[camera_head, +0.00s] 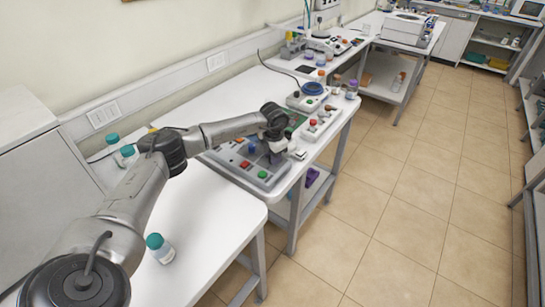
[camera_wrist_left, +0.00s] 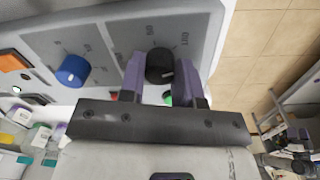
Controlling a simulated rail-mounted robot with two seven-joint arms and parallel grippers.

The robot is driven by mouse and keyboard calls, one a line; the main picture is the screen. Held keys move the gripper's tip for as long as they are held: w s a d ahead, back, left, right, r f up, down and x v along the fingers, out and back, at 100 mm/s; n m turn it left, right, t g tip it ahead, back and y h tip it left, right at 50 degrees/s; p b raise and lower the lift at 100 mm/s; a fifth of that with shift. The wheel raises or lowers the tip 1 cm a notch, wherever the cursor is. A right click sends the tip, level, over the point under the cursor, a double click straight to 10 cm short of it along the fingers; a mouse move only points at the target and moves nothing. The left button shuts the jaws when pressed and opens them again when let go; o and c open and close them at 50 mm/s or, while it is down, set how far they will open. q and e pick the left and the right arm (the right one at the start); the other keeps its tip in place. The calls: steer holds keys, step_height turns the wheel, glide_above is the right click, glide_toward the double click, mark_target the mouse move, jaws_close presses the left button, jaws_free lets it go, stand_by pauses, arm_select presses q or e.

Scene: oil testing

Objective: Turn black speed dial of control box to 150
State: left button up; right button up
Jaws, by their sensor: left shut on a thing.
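The grey control box (camera_head: 225,156) lies on the white bench in the head view. My left gripper (camera_head: 279,156) reaches down over its right part. In the left wrist view the black speed dial (camera_wrist_left: 160,63) sits between the purple fingers of my left gripper (camera_wrist_left: 161,76), which are shut on its sides. A pale mark shows on the dial's lower right. Printed scale numbers stand above the dial, and I read 50 and 100 among them. A blue dial (camera_wrist_left: 72,71) sits on the box to the left, clear of the fingers.
Teal-capped bottles (camera_head: 155,242) stand on the bench near my left arm. A tray with small coloured items (camera_head: 318,124) and a device with a blue round top (camera_head: 312,89) lie beyond the box. The tiled floor to the right is clear.

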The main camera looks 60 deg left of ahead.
arm_select(q)
steer(key=m, duration=0.4)
steer(key=shift+b, duration=0.4)
steer(key=shift+m, duration=1.6)
steer(key=shift+r, duration=0.1)
steer(key=o, duration=0.9)
steer(key=shift+s+d+r+b, duration=0.15)
steer(key=shift+r+b, duration=0.45)
steer(key=shift+r, duration=2.85)
steer(key=shift+d+r+b, duration=0.1)
steer(key=shift+r+b, duration=0.45)
steer(key=shift+r, duration=2.85)
